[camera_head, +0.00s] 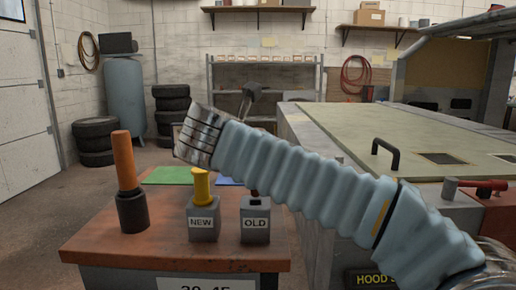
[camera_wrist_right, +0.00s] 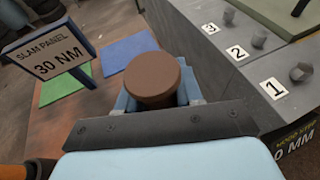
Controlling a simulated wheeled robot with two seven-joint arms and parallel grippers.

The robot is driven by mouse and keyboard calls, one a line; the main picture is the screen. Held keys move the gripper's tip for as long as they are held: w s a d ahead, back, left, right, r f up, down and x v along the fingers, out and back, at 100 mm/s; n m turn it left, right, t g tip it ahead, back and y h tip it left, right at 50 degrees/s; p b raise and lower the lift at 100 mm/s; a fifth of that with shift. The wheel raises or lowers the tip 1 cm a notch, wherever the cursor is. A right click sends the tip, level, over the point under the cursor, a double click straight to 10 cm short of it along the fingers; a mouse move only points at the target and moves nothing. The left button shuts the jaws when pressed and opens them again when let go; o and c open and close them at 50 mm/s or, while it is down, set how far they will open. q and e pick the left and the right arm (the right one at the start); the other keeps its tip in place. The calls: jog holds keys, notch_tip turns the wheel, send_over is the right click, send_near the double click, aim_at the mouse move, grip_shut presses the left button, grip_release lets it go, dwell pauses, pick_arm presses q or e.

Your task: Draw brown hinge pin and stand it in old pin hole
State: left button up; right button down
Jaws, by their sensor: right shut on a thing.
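The brown hinge pin (camera_wrist_right: 152,78) shows its round flat end in the right wrist view. My right gripper (camera_wrist_right: 155,100) is shut on it. In the head view my right arm hides that gripper. A small dark red-brown piece (camera_head: 254,193), apparently the pin's lower part, shows between the arm and the grey block marked OLD (camera_head: 255,225). I cannot tell whether it is in the hole or just above it. The grey block marked NEW (camera_head: 203,225) stands to the left with a yellow pin (camera_head: 201,187) upright in it. My left gripper is not in view.
An orange-handled tool (camera_head: 125,165) stands upright at the table's left. Green (camera_head: 167,176) and blue (camera_wrist_right: 137,57) mats lie behind the blocks. A SLAM PANEL sign (camera_wrist_right: 55,58) stands nearby. The grey frame bench with numbered bolts (camera_wrist_right: 258,40) borders the right; a red-handled tool (camera_head: 475,184) lies there.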

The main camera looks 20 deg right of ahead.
aim_at(258, 199)
jog(key=shift+f+b, duration=2.4)
jog(key=shift+f, duration=1.6)
jog(key=c, duration=0.7)
grip_release()
jog(key=shift+o, duration=0.2)
jog(key=p+v, duration=0.1)
jog(key=v, duration=1.2)
jog(key=shift+s+a, duration=0.2)
jog(key=shift+s, duration=0.15)
jog(key=shift+r, duration=0.1)
